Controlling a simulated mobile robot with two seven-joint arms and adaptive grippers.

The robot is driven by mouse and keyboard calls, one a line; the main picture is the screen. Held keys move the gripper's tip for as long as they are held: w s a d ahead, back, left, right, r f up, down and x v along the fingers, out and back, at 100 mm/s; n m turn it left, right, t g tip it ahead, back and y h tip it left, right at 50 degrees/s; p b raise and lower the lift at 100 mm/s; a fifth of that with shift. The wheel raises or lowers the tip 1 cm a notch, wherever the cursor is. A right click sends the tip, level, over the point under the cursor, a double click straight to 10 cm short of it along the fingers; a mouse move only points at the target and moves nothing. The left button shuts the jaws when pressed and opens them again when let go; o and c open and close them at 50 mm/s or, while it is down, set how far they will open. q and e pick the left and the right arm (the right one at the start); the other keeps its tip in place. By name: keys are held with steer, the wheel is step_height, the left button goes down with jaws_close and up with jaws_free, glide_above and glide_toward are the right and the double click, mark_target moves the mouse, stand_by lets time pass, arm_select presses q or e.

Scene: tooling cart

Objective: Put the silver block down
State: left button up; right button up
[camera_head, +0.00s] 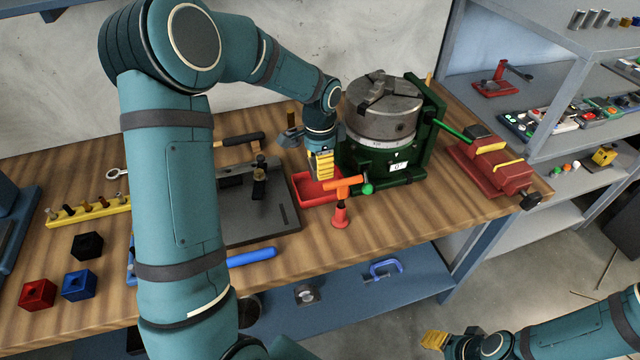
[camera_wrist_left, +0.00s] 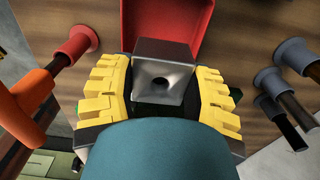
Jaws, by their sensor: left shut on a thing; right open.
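My left gripper (camera_head: 322,166) is over the red tray (camera_head: 312,197), beside the green-based rotary chuck. In the left wrist view its yellow-padded fingers are shut on the silver block (camera_wrist_left: 163,74), a grey metal cube with a dark round hole. The red tray (camera_wrist_left: 166,14) lies just beyond the block in that view. In the head view the block is hidden by the gripper. I cannot tell whether the block touches the tray. My right gripper (camera_head: 436,341) is low at the bottom right, away from the bench, and open.
The chuck (camera_head: 382,115) stands close right of the left gripper. An orange-handled tool (camera_head: 341,214) stands by the tray's front. A dark grey plate (camera_head: 258,205) lies left of it. Black (camera_head: 88,245), blue (camera_head: 80,285) and red (camera_head: 37,294) blocks sit at the left. A red vise (camera_head: 492,165) is at the right.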

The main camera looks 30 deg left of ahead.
mark_target(320, 189)
arm_select(q)
step_height(320, 189, down, 2)
steer(key=shift+w, duration=0.1)
steer(key=shift+f+b, duration=0.4)
steer(key=shift+f, duration=1.45)
steer(key=o, duration=1.3)
steer(key=shift+f, duration=0.15)
steer(key=shift+c, duration=0.2)
step_height(320, 189, up, 12)
steer(key=shift+r+p, duration=0.2)
steer(key=shift+p, duration=0.85)
steer(key=shift+r, duration=0.1)
